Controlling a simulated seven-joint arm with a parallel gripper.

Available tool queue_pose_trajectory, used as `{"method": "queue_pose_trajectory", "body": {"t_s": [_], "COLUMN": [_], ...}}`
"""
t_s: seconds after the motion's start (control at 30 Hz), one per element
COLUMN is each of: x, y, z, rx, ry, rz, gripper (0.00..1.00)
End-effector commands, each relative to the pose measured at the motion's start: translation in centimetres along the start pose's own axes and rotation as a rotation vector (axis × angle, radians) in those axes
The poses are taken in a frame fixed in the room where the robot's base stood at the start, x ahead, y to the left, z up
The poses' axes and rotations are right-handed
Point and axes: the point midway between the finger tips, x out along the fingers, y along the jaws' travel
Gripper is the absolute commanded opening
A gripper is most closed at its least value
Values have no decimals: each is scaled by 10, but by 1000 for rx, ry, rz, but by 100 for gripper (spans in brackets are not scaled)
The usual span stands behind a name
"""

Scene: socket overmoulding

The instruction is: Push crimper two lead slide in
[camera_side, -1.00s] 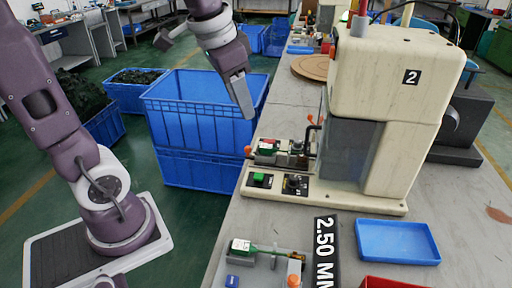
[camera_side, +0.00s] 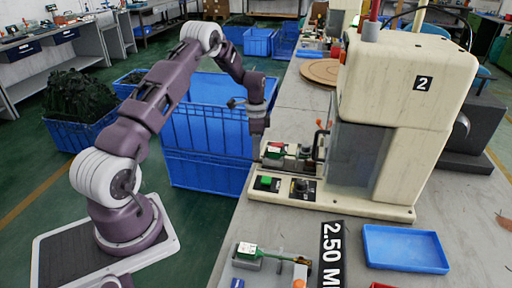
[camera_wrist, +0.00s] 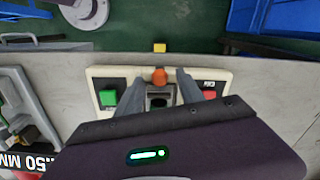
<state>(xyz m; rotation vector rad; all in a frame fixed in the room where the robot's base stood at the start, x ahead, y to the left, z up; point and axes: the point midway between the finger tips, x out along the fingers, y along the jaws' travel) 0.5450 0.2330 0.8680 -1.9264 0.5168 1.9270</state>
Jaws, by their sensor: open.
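Crimper two (camera_side: 395,95) is the cream machine marked 2 on the bench. Its base carries a green button (camera_side: 266,181), which also shows in the wrist view (camera_wrist: 107,97). The lead slide's orange knob (camera_wrist: 159,77) shows in the wrist view at the crimper's front edge, with a dark slide part (camera_wrist: 158,97) behind it. My gripper (camera_wrist: 157,77) is open, with one finger on each side of the knob; I cannot tell whether they touch it. In the side view my gripper (camera_side: 257,148) hangs down at the crimper's front edge and hides the knob.
A red button (camera_wrist: 209,94) lies close to the right finger. A blue tray (camera_side: 405,248) and a fixture with a green-and-white part (camera_side: 248,249) lie nearer on the bench. Stacked blue crates (camera_side: 205,125) stand on the floor beside the bench.

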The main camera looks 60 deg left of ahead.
Motion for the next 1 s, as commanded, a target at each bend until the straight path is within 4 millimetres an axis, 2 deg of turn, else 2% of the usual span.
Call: {"method": "queue_pose_trajectory", "body": {"t_s": [0.27,0.4,0.5,1.0], "x": [3,3,2,2], "y": [0,0,0,0], "z": [0,0,0,0], "rx": [0,0,0,0], "ry": [0,0,0,0], "rz": [-1,0,-1,-1], "gripper": [43,15,0,0]}}
